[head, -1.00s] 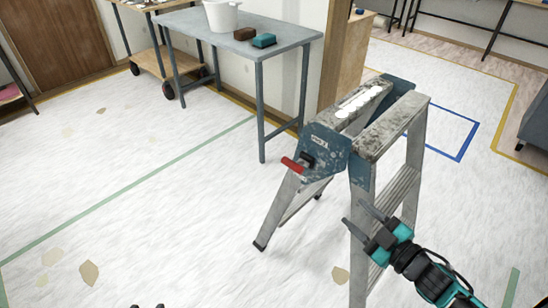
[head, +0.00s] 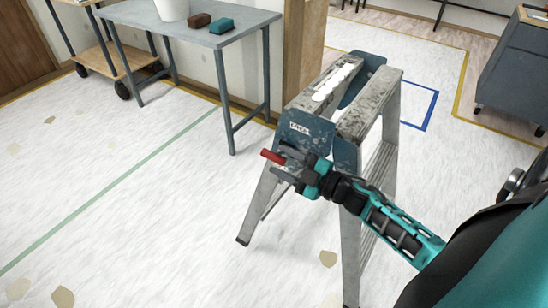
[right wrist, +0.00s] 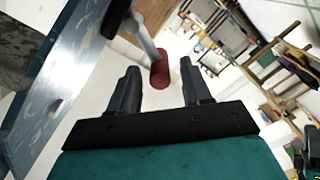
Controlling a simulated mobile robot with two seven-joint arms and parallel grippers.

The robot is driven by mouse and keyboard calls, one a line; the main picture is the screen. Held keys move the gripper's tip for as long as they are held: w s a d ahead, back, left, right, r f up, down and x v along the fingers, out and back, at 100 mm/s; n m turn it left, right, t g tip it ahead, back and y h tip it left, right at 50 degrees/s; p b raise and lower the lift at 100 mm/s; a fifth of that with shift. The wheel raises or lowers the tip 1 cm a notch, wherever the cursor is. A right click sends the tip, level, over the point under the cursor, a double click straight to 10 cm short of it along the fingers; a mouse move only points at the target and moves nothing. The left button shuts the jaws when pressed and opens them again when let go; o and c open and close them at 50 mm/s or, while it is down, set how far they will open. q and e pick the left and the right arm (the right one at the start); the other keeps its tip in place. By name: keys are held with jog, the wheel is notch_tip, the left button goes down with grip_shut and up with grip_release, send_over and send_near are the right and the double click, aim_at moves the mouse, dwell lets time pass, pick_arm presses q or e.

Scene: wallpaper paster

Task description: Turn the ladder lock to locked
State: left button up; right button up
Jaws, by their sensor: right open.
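The stepladder (head: 375,105) stands open on the floor, with a blue hinge plate (head: 303,130) on its near side. The ladder lock is a lever with a red grip (head: 272,157) sticking out to the left of that plate. In the right wrist view the red grip (right wrist: 160,72) sits on a grey rod beyond my fingertips, roughly between their lines. My right gripper (head: 277,163) is open around or just short of the lever; contact cannot be told. It also shows open in the right wrist view (right wrist: 160,85). My left gripper is not in view.
A grey table (head: 200,32) with a white bucket (head: 172,8), a brown block (head: 200,20) and a teal block (head: 222,25) stands behind left. A wooden cart (head: 125,62) is further left. A grey cabinet (head: 515,75) stands at right. The floor left is clear.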

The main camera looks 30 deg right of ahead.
aim_at(285, 162)
jog(key=shift+x, duration=1.55)
grip_shut()
